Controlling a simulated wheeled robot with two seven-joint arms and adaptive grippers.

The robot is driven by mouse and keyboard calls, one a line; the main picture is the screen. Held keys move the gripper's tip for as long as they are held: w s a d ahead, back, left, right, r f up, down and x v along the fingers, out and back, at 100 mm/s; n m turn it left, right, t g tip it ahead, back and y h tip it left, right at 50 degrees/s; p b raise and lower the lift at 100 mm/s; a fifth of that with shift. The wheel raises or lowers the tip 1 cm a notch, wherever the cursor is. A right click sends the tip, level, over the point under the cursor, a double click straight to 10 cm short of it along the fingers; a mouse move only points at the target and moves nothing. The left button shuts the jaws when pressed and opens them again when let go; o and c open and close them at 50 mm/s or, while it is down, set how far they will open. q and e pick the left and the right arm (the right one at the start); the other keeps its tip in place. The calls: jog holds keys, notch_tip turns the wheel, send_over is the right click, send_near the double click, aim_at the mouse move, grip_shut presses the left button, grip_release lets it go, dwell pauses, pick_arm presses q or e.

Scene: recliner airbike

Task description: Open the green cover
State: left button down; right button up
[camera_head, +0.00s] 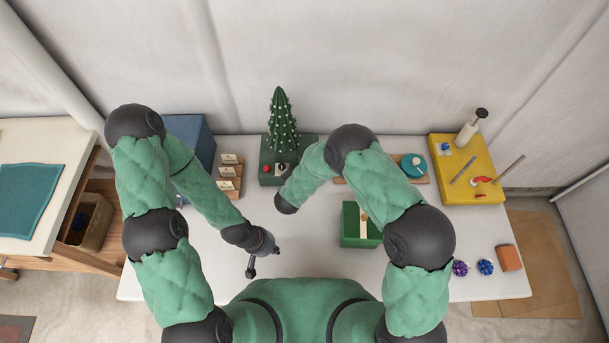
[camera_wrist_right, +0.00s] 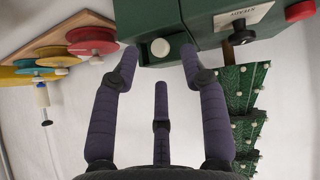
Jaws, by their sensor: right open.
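A dark green box (camera_head: 305,146) stands at the back of the table beneath a cactus-like tree (camera_head: 282,120). In the right wrist view the green box (camera_wrist_right: 215,15) has a white round knob (camera_wrist_right: 160,47) on a green part at its left. I cannot tell for sure which part is the cover. My right gripper (camera_wrist_right: 160,75) is open and empty, its fingertips close to the box and below the knob; my arm hides it in the head view. My left gripper (camera_head: 263,262) hangs over the front left table, fingers apart and empty, away from the box.
A smaller green box (camera_head: 350,232) with a wooden piece stands front right of centre. A red button (camera_head: 266,170) sits on the dark green box. Coloured discs (camera_wrist_right: 91,40) stand beside the right gripper.

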jog(key=x, duration=0.3)
jog(key=shift+w, duration=0.1)
grip_shut()
